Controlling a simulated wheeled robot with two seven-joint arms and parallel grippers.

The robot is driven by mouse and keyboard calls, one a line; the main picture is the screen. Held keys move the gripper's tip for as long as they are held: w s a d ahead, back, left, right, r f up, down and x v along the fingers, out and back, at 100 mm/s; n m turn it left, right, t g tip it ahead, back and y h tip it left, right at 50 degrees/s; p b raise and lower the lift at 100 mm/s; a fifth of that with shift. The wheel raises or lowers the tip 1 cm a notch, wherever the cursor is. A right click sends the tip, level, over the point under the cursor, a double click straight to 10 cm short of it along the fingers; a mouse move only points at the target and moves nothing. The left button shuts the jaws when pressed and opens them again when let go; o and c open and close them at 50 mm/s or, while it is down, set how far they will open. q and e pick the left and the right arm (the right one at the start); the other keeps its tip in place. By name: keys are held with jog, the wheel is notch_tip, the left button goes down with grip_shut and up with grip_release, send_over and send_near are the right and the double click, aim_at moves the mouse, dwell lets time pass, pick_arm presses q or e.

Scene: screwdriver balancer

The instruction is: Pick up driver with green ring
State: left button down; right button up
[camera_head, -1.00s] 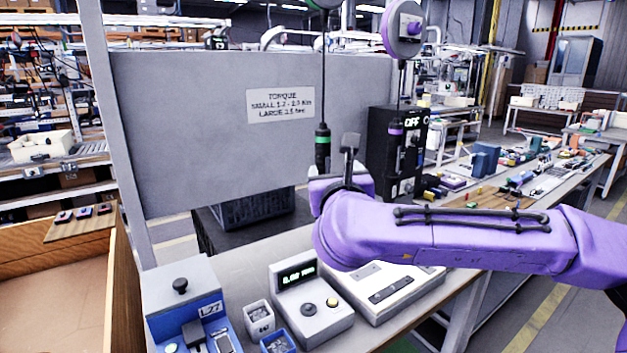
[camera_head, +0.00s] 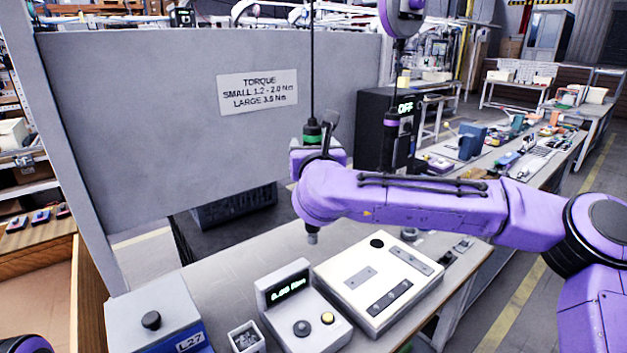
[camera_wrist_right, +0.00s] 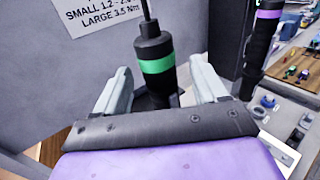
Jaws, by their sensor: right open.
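The driver with the green ring (camera_head: 313,133) hangs upright on a cable in the head view, its lower body hidden behind my right wrist. In the right wrist view the black driver with its green ring (camera_wrist_right: 157,66) stands between the two fingers of my right gripper (camera_wrist_right: 160,88), with a gap on each side. My right gripper (camera_head: 325,145) is open around the driver. A second driver with a purple ring (camera_wrist_right: 267,14) hangs to the right; it also shows in the head view (camera_head: 391,123).
A grey panel with a torque sign (camera_head: 258,92) stands behind. Below are a white fixture plate (camera_head: 352,277), a torque meter (camera_head: 290,290) and a small bin (camera_head: 245,337). A black box reading OFF (camera_head: 370,130) stands to the right.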

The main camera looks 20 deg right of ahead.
jog(key=p+x, duration=0.2)
jog(key=x, duration=0.2)
jog(key=shift+w+a+f, duration=0.1)
jog(key=shift+w, duration=0.25)
jog(key=shift+f, duration=0.1)
jog(key=shift+c, duration=0.3)
grip_shut()
